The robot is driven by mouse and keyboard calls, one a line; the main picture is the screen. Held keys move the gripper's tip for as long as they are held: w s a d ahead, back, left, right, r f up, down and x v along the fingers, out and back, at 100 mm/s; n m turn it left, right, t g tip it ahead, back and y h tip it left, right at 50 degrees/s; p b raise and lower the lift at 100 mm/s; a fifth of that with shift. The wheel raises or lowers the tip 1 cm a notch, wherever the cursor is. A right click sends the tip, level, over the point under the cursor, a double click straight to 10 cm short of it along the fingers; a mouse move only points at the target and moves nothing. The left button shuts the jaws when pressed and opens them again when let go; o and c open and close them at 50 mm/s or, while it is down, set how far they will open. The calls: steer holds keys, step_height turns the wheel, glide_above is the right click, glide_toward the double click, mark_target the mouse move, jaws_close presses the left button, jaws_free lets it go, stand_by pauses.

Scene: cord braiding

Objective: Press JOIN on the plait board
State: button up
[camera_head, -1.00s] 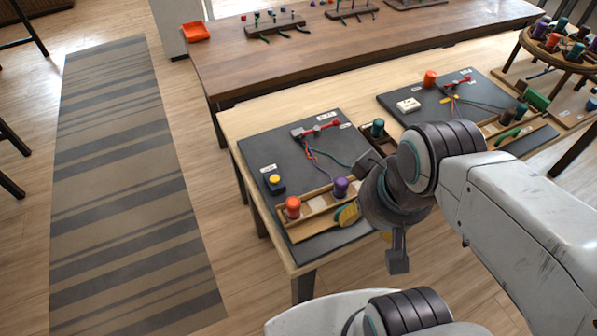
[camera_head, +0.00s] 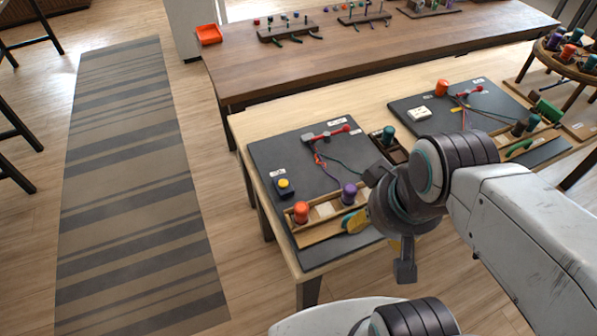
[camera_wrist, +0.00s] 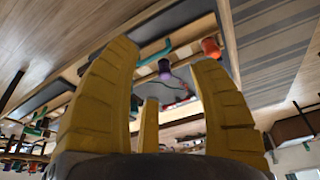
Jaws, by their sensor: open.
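The plait board (camera_head: 274,158) is a dark slab on the near left of the pale table. A yellow button on a dark box (camera_head: 284,186) sits at its left; the small label beside it is too small to read. A red-and-grey clamp (camera_head: 326,134) at the back holds coloured cords. An orange spool (camera_head: 301,211) and a purple spool (camera_head: 348,194) stand in a wooden rack at the front. My gripper (camera_head: 354,221) is over the board's front right, right of the button, partly hidden by my wrist. In the wrist view its yellow fingers (camera_wrist: 165,85) are spread and empty.
A second dark board (camera_head: 405,103) lies to the right with a white box (camera_head: 420,114). A teal spool (camera_head: 388,133) stands in a dark tray between the boards. A darker table (camera_head: 300,62) is behind. A striped rug (camera_head: 135,170) covers clear floor at left.

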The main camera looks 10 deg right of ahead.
steer(key=shift+c, duration=0.4)
jaws_close()
steer(key=c, duration=1)
jaws_free()
